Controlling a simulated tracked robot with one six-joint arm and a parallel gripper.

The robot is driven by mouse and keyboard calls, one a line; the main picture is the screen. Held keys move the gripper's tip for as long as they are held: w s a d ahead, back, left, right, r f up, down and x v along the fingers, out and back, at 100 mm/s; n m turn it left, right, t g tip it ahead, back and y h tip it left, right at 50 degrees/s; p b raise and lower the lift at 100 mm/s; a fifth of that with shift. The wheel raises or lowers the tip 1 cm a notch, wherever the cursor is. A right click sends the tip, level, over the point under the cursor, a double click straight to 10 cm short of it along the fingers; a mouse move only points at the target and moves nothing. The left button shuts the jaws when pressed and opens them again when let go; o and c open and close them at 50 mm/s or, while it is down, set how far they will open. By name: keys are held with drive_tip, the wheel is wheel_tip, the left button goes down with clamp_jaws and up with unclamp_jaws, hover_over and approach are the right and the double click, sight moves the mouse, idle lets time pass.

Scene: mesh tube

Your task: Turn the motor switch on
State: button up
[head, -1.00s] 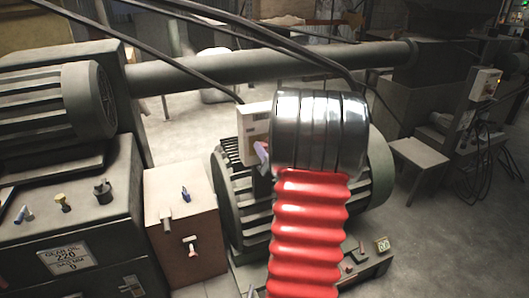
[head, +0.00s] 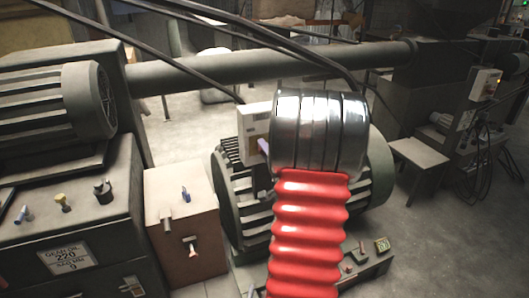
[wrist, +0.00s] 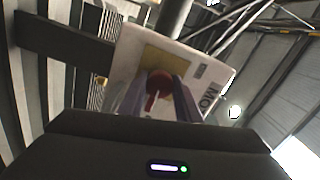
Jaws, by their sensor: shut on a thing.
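The motor switch is a red rotary knob (wrist: 157,84) on a yellow plate (wrist: 163,62). It is set in a white box (wrist: 210,72) with lettering beginning "MO", which appears tilted in the wrist view. In the head view the box (head: 251,120) is mounted by the ribbed motor (head: 238,200), and its knob is hidden. My gripper (wrist: 158,97) has one pale purple finger on each side of the knob and is shut on it. In the head view only a bit of a finger (head: 263,146) shows beside my arm.
A brown box (head: 185,230) with small levers and a dark machine cabinet (head: 70,220) stand at left. A thick pipe (head: 220,68) runs behind the motor. Cables hang above.

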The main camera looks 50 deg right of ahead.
drive_tip(key=shift+f, duration=0.15)
idle(0.3)
drive_tip(key=o, duration=1.1)
drive_tip(key=shift+c, duration=0.2)
drive_tip(key=v, duration=1.3)
drive_tip(key=shift+s+a, duration=0.2)
drive_tip(key=shift+s, duration=0.1)
